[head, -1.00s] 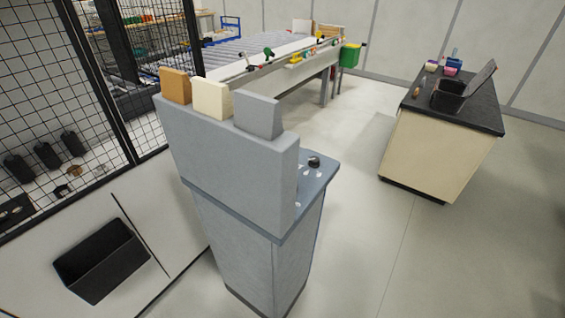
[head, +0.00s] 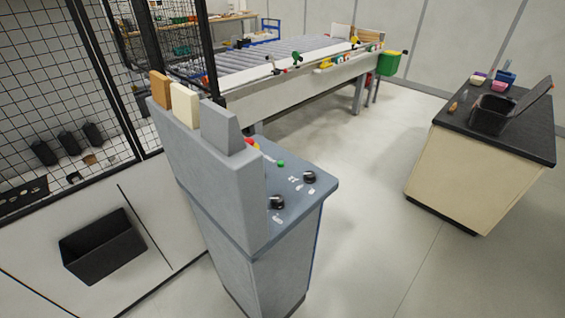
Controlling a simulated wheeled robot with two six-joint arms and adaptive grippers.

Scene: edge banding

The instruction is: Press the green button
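The green button (head: 281,163) is a small green dot on the sloped top panel of the grey control console (head: 291,188) in the middle of the head view. Red and yellow parts (head: 252,144) sit just behind it, partly hidden by the console's raised back. Two black knobs (head: 309,177) and several pale labels are on the same panel. Neither of my grippers shows in the view.
Black wire fencing (head: 60,90) stands at the left, with a black bin (head: 103,246) on a white panel below. A roller conveyor table (head: 300,75) is behind the console. A dark-topped cabinet (head: 478,170) stands at the right. The floor between is clear.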

